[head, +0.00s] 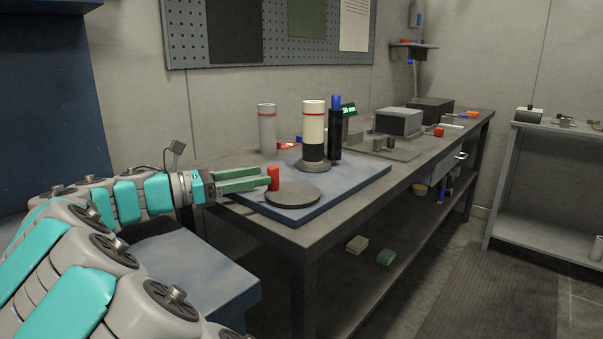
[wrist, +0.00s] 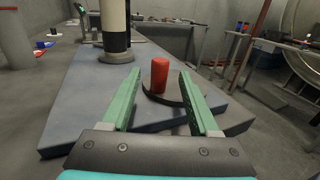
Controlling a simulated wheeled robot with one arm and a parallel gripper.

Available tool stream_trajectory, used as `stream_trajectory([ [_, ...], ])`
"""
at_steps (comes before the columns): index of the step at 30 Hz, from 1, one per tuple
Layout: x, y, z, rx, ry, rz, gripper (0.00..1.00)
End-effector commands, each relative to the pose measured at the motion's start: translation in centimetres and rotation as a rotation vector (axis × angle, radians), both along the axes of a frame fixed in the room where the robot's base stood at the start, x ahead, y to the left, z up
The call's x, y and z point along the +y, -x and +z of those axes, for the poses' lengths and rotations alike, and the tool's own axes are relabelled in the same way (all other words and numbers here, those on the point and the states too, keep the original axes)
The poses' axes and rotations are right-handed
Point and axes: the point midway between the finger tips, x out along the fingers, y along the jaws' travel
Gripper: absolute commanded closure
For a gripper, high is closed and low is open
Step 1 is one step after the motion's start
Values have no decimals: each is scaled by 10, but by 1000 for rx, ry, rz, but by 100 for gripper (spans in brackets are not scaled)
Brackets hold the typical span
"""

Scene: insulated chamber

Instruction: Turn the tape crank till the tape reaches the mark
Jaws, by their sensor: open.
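The crank is a dark round disc (head: 293,194) with an upright red handle (head: 274,178), on a blue-grey base board (head: 345,188) at the near end of the bench. A cream column (head: 313,128) with a red ring and a dark lower band stands behind the disc; I cannot tell if that ring is the mark. My gripper (head: 268,178) is open with green fingers. In the wrist view the red handle (wrist: 160,75) stands upright between and just beyond the fingertips (wrist: 158,80), with gaps on both sides. No contact shows.
A black cylinder with a blue top (head: 335,128) stands right of the column, and a grey cylinder (head: 267,128) behind it. Grey boxes (head: 398,122) sit farther along the bench. A blue block (head: 190,270) lies below my arm.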

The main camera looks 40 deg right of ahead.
Motion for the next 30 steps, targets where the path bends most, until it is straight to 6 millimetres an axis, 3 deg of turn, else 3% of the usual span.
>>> stream_trajectory([
  [5, -10, 3, 1, -1, 1, 5, 39],
  [18, -66, 21, 1, 1, 1, 6, 39],
  [30, -72, 23, 0, 0, 1, 7, 41],
])
